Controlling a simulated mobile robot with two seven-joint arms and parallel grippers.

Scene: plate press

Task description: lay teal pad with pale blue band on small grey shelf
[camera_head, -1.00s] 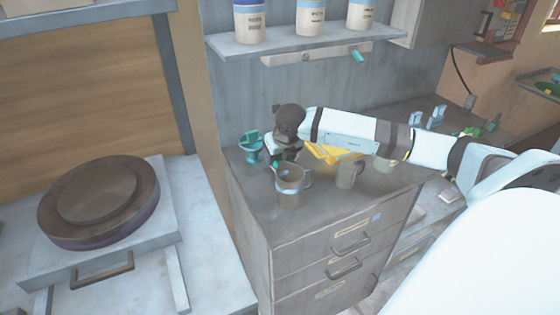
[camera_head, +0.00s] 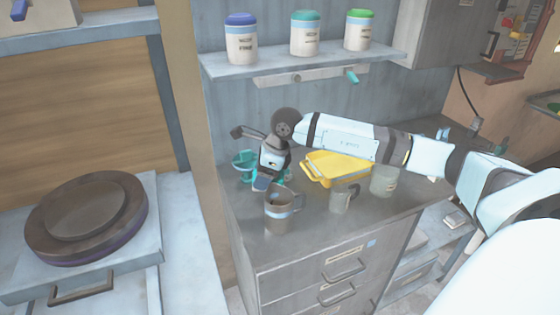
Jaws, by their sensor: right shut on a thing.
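My right gripper (camera_head: 265,180) reaches down over the back left of the grey cabinet top, its arm coming in from the right. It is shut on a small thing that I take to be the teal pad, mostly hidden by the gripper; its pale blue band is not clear. A teal stand-like thing (camera_head: 243,164) stands just left of the gripper. The small grey shelf (camera_head: 315,63) is on the wall above, with a blue-lidded jar (camera_head: 241,40), a teal-lidded jar (camera_head: 305,34) and a green-lidded jar (camera_head: 358,31) on it. My left gripper is not in view.
A grey mug with a pale blue band (camera_head: 281,212) stands in front of the gripper. A smaller mug (camera_head: 342,199), a pale cup (camera_head: 384,180) and a yellow tray (camera_head: 335,168) are to the right. A round press (camera_head: 85,218) sits at left. A rail (camera_head: 310,76) runs under the shelf.

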